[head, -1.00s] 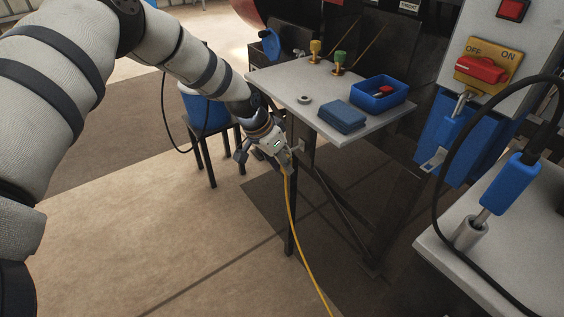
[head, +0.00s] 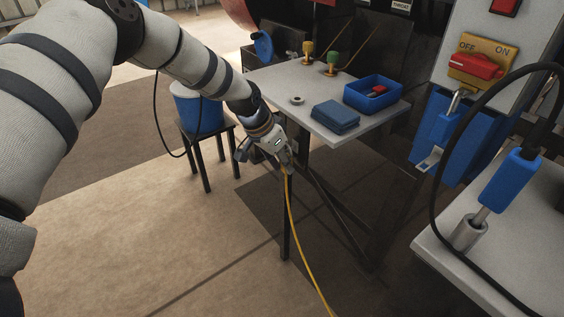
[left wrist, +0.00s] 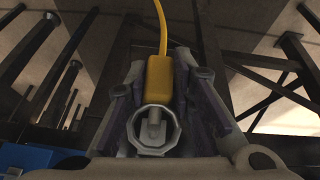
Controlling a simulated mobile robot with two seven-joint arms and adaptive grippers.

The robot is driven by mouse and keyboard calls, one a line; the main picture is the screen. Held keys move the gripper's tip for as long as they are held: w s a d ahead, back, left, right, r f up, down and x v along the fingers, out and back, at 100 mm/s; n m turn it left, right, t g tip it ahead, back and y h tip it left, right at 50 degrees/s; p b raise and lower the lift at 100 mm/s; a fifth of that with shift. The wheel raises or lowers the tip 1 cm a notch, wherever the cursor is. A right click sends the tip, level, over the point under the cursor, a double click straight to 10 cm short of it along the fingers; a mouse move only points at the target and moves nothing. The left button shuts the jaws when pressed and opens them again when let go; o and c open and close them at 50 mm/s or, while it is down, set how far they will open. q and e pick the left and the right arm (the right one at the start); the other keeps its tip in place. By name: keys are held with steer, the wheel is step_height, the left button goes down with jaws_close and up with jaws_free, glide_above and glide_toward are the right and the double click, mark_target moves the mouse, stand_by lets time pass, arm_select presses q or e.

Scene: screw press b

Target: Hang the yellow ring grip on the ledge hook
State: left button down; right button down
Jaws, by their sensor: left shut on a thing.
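My left gripper (head: 286,164) is shut on the yellow ring grip, just below the front edge of the grey table. In the left wrist view the grip's yellow body (left wrist: 158,80) sits between the two fingers (left wrist: 157,105), with its yellow cord running up and away. Its metal ring (left wrist: 153,130) is at the near end. A grey peg-like piece shows inside the ring; I cannot tell whether this is the hook or whether the ring bears on it. The ledge hook is not clear in the head view, where my gripper covers that part of the edge. My right gripper is not in view.
The grey table (head: 275,84) holds a blue block (head: 335,116), a blue tray (head: 373,96) and a small grey ring (head: 297,100). A stool with a blue bucket (head: 199,113) stands left of my gripper. Dark legs and braces lie under the table.

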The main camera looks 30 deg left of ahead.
arm_select(q)
steer(key=shift+f, duration=0.45)
steer(key=c, duration=1.3)
jaws_free()
steer(key=shift+r, duration=0.1)
steer(key=v, duration=1.2)
